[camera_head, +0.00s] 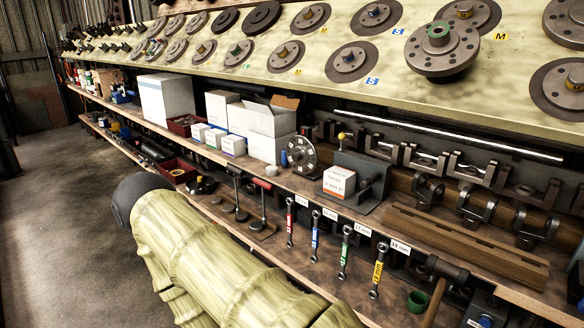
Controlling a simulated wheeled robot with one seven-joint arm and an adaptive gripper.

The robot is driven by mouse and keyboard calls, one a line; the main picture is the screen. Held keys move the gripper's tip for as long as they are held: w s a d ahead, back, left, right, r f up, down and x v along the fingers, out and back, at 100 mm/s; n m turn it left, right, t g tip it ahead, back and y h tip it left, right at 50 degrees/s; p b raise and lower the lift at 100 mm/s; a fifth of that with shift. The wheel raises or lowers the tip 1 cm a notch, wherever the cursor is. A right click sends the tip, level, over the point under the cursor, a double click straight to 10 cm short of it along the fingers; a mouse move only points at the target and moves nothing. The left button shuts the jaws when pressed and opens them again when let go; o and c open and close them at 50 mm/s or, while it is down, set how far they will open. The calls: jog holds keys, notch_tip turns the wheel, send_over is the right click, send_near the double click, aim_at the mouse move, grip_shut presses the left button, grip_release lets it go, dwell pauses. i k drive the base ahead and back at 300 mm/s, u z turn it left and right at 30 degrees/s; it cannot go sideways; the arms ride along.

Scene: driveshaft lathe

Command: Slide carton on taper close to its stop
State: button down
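A small white carton (339,182) with an orange lower band and printed lettering sits on the shelf, right of centre. It stands at the left front of a dark grey metal block fixture (363,172), which has a knob and a lever. I cannot tell whether the carton touches the fixture. Which part is the taper or the stop is not clear from this view. My arm, in a pale yellow-green cover, crosses the lower left in front of the shelf. My gripper is not in view.
A round dark disc (302,156) stands left of the carton. White boxes (268,132) lie farther left. Labelled wrenches (345,250) hang along the shelf's front edge. A brown slotted wooden block (465,245) lies to the right. Flanged discs cover the sloped board above.

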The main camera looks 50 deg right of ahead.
aim_at(338, 181)
jog(key=i, duration=3.3)
jog(key=z, duration=2.85)
